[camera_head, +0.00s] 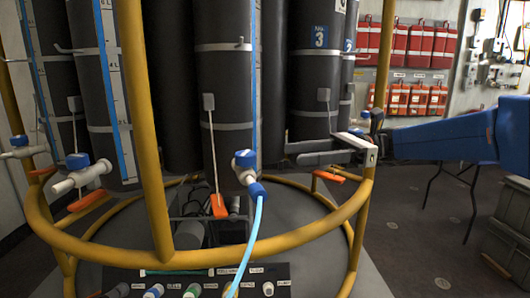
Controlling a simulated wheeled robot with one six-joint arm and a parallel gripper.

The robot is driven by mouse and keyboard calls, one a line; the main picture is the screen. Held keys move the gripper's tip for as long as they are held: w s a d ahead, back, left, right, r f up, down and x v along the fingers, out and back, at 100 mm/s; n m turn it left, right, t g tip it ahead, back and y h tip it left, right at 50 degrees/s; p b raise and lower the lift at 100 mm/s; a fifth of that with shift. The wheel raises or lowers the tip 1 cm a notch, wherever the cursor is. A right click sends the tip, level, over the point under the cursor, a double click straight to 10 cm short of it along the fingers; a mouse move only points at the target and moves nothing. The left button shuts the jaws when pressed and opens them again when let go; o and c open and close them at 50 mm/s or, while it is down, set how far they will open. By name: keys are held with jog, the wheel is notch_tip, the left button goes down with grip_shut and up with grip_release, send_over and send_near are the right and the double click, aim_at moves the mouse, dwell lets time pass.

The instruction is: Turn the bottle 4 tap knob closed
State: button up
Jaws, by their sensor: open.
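Tall dark grey bottles stand in a yellow ring frame (153,130). One bottle at the right (318,75) has a blue label with a 3; I can read no label for bottle 4. The front middle bottle (223,75) has a white tap (245,175) with a blue knob (245,158) and a light-blue hose (258,225). A second tap (80,178) with a blue knob (77,161) sits at the left, without a hose. My gripper (290,149) reaches in from the right, open and empty, its fingers pointing left, to the right of the middle tap and apart from it.
The frame's front hoop (240,253) and yellow posts surround the taps. Orange handles (218,206) hang low. A dark panel with coloured fittings (185,285) stands in front. Red packs (408,45) hang on the back wall. A grey case (505,235) stands at the right.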

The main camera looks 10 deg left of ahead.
aim_at(246, 158)
jog(key=shift+g, duration=0.3)
jog(key=x, duration=1.7)
jog(key=shift+a+f, duration=0.1)
jog(key=shift+f, duration=0.15)
jog(key=shift+c, duration=0.6)
jog(key=c, duration=0.9)
